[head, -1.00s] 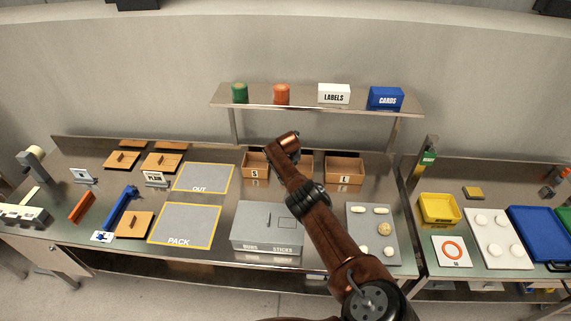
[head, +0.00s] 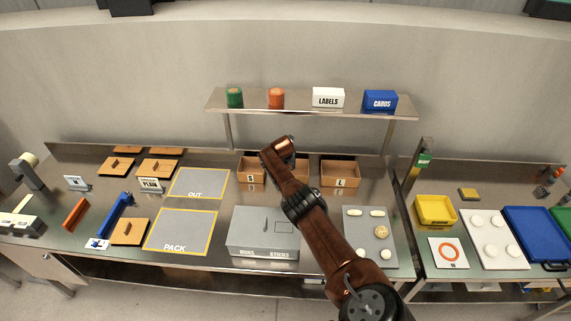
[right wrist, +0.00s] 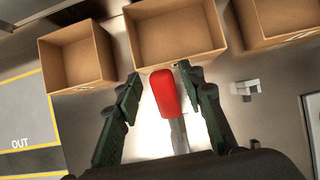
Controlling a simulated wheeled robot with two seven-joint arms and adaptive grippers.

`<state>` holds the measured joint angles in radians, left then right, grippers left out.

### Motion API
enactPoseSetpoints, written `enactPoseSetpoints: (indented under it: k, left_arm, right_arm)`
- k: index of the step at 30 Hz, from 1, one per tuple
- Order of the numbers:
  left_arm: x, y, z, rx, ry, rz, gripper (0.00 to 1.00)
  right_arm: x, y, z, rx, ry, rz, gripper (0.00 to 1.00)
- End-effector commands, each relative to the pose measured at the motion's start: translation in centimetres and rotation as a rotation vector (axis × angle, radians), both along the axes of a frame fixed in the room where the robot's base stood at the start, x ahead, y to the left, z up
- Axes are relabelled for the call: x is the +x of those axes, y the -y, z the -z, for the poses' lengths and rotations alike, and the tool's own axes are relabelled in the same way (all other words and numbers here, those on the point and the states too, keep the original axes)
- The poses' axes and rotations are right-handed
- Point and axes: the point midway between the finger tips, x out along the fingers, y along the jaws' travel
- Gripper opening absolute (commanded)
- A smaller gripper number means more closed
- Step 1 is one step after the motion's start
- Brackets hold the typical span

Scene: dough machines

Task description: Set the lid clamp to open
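A red handle (right wrist: 165,93) on a grey metal lever (right wrist: 179,134) shows in the right wrist view; I take it for the lid clamp. My right gripper (right wrist: 158,82) is open, with one dark green finger on each side of the red handle. A gap shows on both sides of it, so it is not gripped. In the head view my right arm reaches over the bench, and the red handle and the right fingers are hidden there. My left gripper is not in view.
Three open cardboard boxes stand behind the handle, one marked S (head: 250,172) and one marked L (head: 340,175). A grey case marked BUNS and STICKS (head: 262,252) sits in front. The OUT mat (head: 200,184) and PACK mat (head: 180,232) lie left. A shelf (head: 300,108) stands above.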

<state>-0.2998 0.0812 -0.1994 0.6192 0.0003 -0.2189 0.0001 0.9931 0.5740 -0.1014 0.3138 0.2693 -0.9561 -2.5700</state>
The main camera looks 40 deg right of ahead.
Motion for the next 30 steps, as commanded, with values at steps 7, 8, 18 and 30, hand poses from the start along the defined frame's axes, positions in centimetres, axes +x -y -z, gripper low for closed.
enactPoseSetpoints:
  k: [7,8,18,30]
  left_arm:
    - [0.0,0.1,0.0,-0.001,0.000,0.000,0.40]
    - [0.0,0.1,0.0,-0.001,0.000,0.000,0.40]
    - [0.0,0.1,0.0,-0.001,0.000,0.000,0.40]
    - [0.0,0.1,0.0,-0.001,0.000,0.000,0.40]
  right_arm:
    - [0.0,-1.0,-0.9,0.005,0.002,-0.012,0.36]
    - [-0.2,-1.0,-1.1,0.006,0.003,-0.010,0.36]
    - [-1.9,-1.4,-4.4,-0.004,0.005,0.005,0.36]
    - [-3.8,-3.3,-9.4,-0.004,0.005,0.005,0.36]
